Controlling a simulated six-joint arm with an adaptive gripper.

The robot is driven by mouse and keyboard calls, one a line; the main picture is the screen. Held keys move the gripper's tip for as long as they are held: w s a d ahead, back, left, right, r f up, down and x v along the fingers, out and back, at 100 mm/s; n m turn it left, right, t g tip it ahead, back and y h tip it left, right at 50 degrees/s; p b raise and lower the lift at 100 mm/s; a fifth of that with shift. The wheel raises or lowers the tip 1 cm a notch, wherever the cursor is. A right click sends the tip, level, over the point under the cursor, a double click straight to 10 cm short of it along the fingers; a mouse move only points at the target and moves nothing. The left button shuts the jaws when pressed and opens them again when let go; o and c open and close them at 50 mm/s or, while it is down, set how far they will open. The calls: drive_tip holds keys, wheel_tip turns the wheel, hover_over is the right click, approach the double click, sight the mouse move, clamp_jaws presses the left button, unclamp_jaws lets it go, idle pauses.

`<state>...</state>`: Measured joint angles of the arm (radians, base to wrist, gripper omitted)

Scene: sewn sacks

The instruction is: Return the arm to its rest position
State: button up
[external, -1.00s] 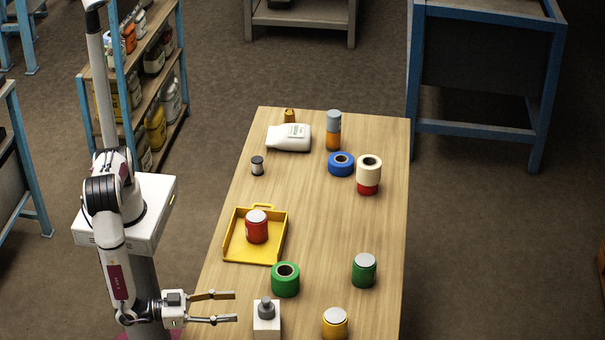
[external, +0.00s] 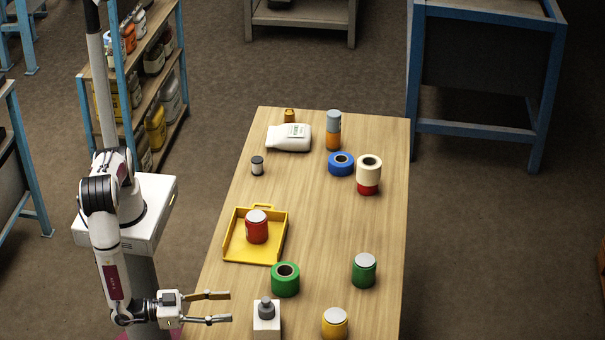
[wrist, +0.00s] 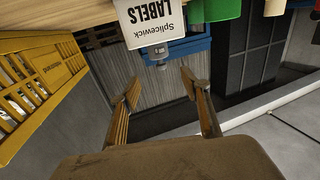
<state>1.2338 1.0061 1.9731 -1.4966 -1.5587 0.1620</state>
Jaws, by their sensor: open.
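My gripper (external: 229,307) is open and empty, with its two fingers apart. In the external view it is at the left edge of the wooden table (external: 330,225), left of a white box-shaped item with a grey top (external: 265,318). My arm is folded down beside its white base at the left. In the wrist view the gripper's fingers (wrist: 155,88) point forward with nothing between them. A white labels box (wrist: 150,20) shows above them, upside down in the picture.
A yellow tray (external: 227,249) holds a red can (external: 256,228). Green tape (external: 285,280), a green can (external: 363,270) and a yellow can (external: 335,324) stand nearby. A white bottle (external: 289,138), blue tape (external: 341,164) and stacked cans are farther back. The table's middle is clear.

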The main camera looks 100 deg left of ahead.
drive_tip(key=w+r+g+h, duration=0.1)
drive_tip(key=w+r, duration=0.2)
drive_tip(key=w+a+r+g+h, duration=0.1)
drive_tip(key=w+r+h, duration=0.1)
drive_tip(key=w+r, duration=0.1)
drive_tip(key=w+a+r+g+h, duration=0.1)
drive_tip(key=w+r, duration=0.1)
drive_tip(key=w, duration=0.2)
drive_tip(key=shift+w+r+n+g+h, duration=0.3)
drive_tip(key=shift+w+r, duration=0.05)
drive_tip(key=shift+r, duration=0.05)
drive_tip(key=s+a+r+m+g+h, duration=0.2)
drive_tip(key=a+r+g+h, duration=0.15)
drive_tip(key=a+r, duration=0.55)
drive_tip(key=s+a+r+m+g+y, duration=0.1)
drive_tip(key=s+a+r+g+y, duration=0.1)
drive_tip(key=s+a, duration=2.2)
drive_tip(key=s+g+y, duration=0.1)
drive_tip(key=s+g, duration=0.1)
drive_tip(key=shift+s+r+m+g, duration=0.3)
drive_tip(key=shift+s+g, duration=0.05)
drive_tip(key=shift+s, duration=0.05)
